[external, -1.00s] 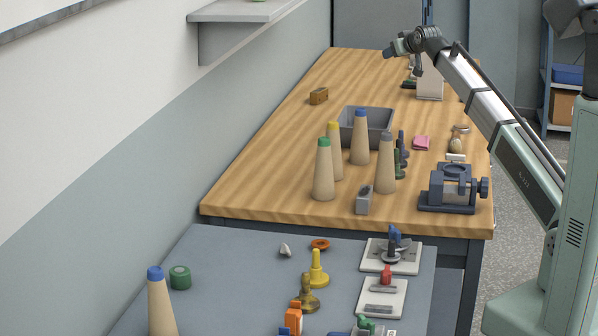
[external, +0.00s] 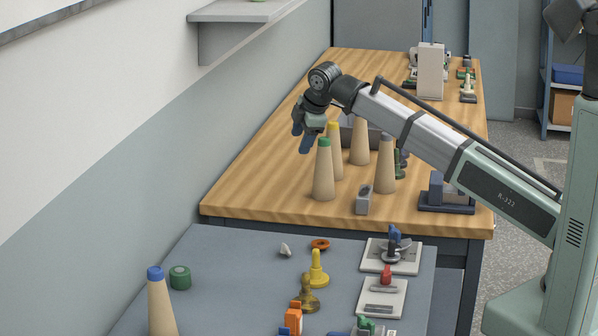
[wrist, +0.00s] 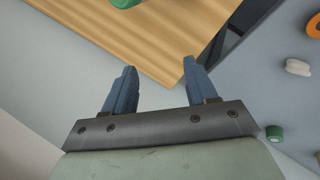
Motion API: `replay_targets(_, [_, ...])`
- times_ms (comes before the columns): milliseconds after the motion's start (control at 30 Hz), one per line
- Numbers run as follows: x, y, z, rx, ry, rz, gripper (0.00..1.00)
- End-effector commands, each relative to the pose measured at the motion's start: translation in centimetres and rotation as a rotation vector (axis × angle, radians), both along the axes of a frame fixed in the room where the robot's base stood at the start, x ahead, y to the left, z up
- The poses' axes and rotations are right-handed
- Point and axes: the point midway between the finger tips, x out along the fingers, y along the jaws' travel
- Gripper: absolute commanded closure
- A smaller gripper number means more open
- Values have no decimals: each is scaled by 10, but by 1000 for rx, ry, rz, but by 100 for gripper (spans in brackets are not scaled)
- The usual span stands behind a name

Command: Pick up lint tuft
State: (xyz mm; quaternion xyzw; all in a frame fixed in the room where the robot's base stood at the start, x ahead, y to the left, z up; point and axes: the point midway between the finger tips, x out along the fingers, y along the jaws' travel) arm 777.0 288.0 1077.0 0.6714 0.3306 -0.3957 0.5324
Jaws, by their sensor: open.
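A small whitish tuft (external: 286,250), which looks like the lint tuft, lies on the grey table near its back edge, left of an orange ring. It also shows as a pale lump (wrist: 297,67) at the right of the wrist view. My gripper (external: 302,138) is open and empty, with its blue fingers pointing down. It hangs above the left part of the wooden bench, beside the green-tipped cone, well behind and above the tuft. In the wrist view its two fingertips (wrist: 158,68) are apart with nothing between them.
Tall cones, including a green-tipped one (external: 323,175), stand close to my gripper. On the grey table (external: 225,255) are the orange ring (external: 320,244), a yellow spindle (external: 318,270), a green roll (external: 180,277) and a blue-tipped cone (external: 160,305). The wall bounds the left.

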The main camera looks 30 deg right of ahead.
Motion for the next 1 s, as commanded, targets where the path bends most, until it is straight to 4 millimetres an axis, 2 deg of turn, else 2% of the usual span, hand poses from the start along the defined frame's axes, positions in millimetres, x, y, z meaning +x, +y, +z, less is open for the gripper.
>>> replay_targets(33, [-15,22,-7,-41,46,105,43])
replay_targets(200, [-68,81,-29,-168,195,481,43])
replay_targets(400, [-127,131,-45,-265,332,886,43])
replay_targets(500, [-148,146,-50,-290,376,1027,43])
replay_targets(633, [-163,156,-53,-306,407,1135,43])
replay_targets(767, [-168,158,-60,-312,417,1170,43])
replay_targets(1000, [-168,157,-96,-311,417,1169,43])
